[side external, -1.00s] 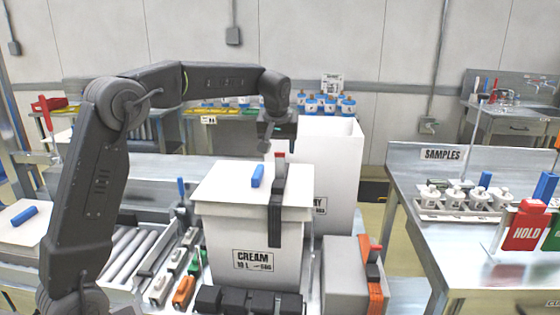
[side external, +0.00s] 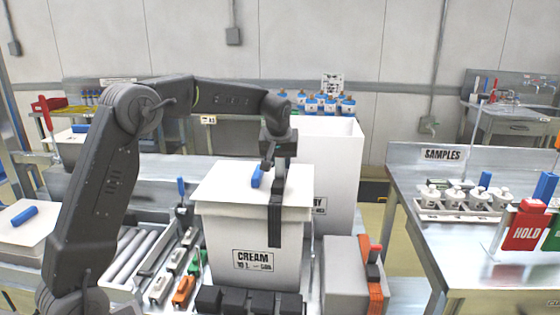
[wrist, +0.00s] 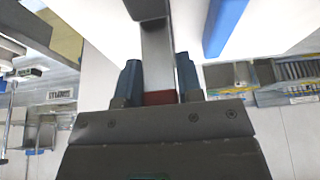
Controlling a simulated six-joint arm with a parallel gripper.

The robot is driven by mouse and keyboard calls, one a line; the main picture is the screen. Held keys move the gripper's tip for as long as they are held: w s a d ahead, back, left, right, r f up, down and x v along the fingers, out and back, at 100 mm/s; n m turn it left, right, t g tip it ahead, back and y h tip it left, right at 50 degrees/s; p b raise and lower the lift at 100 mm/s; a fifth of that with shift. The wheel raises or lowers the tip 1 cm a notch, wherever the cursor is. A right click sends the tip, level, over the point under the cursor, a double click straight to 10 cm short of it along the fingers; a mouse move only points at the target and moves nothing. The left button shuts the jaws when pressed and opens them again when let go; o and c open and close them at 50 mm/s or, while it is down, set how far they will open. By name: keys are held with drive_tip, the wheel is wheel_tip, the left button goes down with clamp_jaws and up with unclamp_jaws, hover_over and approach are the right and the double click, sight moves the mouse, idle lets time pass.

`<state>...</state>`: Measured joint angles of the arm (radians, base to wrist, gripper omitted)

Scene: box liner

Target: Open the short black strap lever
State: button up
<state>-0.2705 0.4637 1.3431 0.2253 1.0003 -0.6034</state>
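The white CREAM bin (side external: 252,240) stands with its lid (side external: 225,182) on. A black strap (side external: 275,222) hangs over the lid's front right edge, and its dark part also shows in the wrist view (wrist: 146,9). A grey lever bar with a red end (wrist: 160,97) runs from the strap in the wrist view. My gripper (side external: 275,165) is low over the lid, at the top of the strap. In the wrist view my gripper's two bluish fingers (wrist: 160,77) stand on either side of the lever. Whether both press on it is unclear.
A blue block (side external: 257,177) lies on the lid beside my gripper; it also shows in the wrist view (wrist: 222,25). A tall white container (side external: 340,165) stands behind the bin. A grey box (side external: 345,270) with orange parts is at its right.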

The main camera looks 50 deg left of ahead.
clamp_jaws()
drive_tip(key=shift+s+d+t+y, duration=0.3)
drive_tip(key=shift+t+y, duration=0.25)
drive_tip(key=shift+s+d+t+y, duration=0.25)
drive_tip(key=shift+d+t+y, duration=0.05)
drive_tip(key=shift+t+y, duration=0.25)
drive_tip(key=shift+o, duration=2.4)
unclamp_jaws()
drive_tip(key=shift+r, duration=0.1)
drive_tip(key=v, duration=1.3)
drive_tip(key=shift+s+r, duration=0.15)
drive_tip(key=shift+r, duration=0.2)
